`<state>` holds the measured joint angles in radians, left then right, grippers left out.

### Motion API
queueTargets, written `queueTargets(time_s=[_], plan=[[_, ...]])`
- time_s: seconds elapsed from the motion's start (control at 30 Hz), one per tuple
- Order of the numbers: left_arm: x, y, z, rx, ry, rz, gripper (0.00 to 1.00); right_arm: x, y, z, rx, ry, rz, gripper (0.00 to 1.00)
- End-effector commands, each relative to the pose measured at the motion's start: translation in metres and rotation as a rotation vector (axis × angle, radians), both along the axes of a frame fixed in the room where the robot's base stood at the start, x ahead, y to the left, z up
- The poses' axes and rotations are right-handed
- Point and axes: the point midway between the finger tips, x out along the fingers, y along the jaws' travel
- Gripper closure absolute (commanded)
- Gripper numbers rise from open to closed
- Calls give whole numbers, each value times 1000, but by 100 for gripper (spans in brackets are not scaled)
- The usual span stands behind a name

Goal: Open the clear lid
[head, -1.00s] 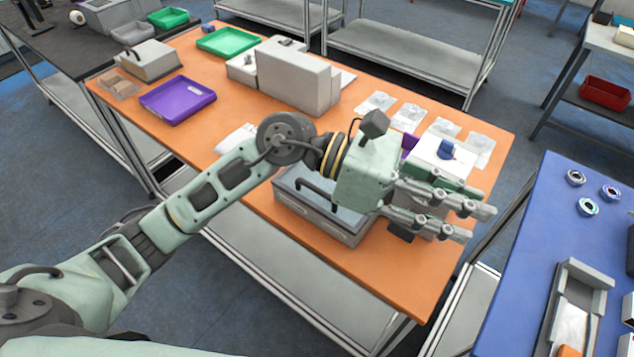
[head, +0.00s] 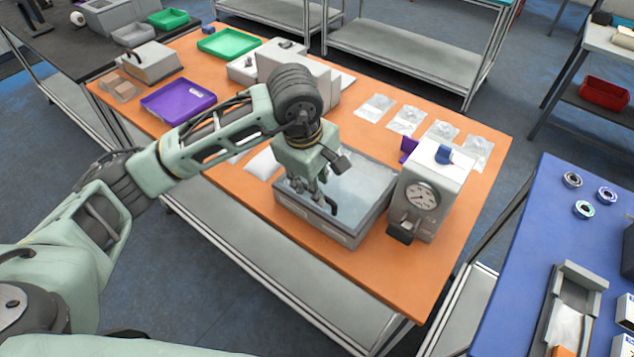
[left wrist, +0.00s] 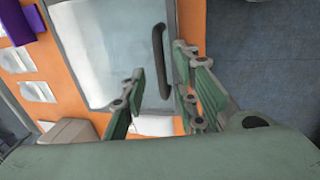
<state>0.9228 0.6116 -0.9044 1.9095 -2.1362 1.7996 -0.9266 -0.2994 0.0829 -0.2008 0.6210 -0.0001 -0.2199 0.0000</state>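A grey box (head: 345,238) with a flat clear lid (head: 362,185) stands near the front edge of the orange table, and the lid lies shut on it. In the left wrist view the lid (left wrist: 105,45) carries a dark bar handle (left wrist: 159,50). My left gripper (head: 318,203) points down over the handle side of the lid. In the left wrist view its fingers (left wrist: 160,68) are spread, with the handle showing between them and not gripped. The head view cannot show whether a finger touches it. My right gripper is not in view.
A grey device with a round dial (head: 422,195) stands close to the right of the box. Several clear bags (head: 407,119) lie behind it. A large grey block (head: 335,85), a purple tray (head: 178,100) and a green tray (head: 228,41) are farther back.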

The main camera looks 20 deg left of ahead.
Motion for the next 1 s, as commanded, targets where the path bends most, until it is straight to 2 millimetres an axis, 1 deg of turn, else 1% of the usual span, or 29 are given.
queueTargets(time_s=[0.03, 0.2, 0.33, 0.5, 0.57, 0.83, 1.0], plan=[[1, -1, -5, -2, 4, 1, 72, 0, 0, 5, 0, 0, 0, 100], [4, -2, -21, -2, 2, 1, 72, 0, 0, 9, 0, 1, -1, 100], [5, -2, -25, -2, 0, 1, 72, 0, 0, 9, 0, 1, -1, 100], [5, -2, -25, -2, 0, 1, 72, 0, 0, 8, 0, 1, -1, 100], [5, -2, -25, -2, 0, 1, 76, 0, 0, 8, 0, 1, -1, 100], [5, -2, -25, -4, -1, 0, 100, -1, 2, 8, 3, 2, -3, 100], [5, -3, -25, -4, -2, 0, 100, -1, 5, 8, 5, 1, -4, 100]])
